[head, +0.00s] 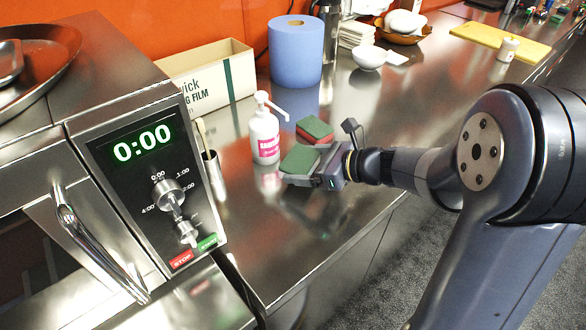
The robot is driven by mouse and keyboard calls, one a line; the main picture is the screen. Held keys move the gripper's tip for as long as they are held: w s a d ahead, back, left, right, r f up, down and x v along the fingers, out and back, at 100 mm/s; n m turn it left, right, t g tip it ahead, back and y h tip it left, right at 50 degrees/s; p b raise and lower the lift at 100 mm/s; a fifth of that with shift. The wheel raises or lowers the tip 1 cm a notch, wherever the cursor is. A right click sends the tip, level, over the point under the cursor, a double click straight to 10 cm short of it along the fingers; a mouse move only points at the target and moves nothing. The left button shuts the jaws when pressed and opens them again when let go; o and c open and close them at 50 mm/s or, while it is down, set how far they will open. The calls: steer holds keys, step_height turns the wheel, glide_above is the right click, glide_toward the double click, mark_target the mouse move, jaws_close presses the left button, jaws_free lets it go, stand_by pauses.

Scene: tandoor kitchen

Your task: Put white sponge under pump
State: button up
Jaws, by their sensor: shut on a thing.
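A white pump bottle (264,138) with a pink label stands upright on the steel counter, its spout pointing right. My gripper (306,178) is shut on a sponge (300,159) with a green top, just right of the bottle and apart from it. The finger hides most of this sponge's side, so I cannot tell for certain that its body is white. A second sponge (314,131), green on top with a red body, lies on the counter behind the held one.
A cup with a brush (210,165) stands left of the bottle, beside an oven (150,180) reading 0:00. A film box (215,78) and blue paper roll (296,55) stand behind. The steel counter (290,235) is clear in front of my gripper.

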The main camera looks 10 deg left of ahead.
steer(key=shift+w+a, duration=0.2)
steer(key=shift+a, duration=0.4)
steer(key=shift+w+a, duration=0.2)
steer(key=shift+a, duration=0.4)
steer(key=shift+w+a+f, duration=0.1)
steer(key=shift+a+f, duration=0.05)
steer(key=shift+f, duration=0.75)
steer(key=shift+w+a+f, duration=0.1)
steer(key=shift+a+f, duration=0.05)
steer(key=shift+f, duration=0.7)
steer(key=shift+s+f+b, duration=0.1)
steer(key=shift+f+b, duration=0.1)
steer(key=shift+b, duration=0.2)
steer(key=o, duration=0.8)
steer(key=shift+r, duration=0.1)
steer(key=shift+d+r, duration=0.1)
steer(key=shift+r, duration=0.1)
steer(key=p+v, duration=0.1)
steer(key=v, duration=1)
steer(key=shift+s+d, duration=0.15)
steer(key=shift+d, duration=0.3)
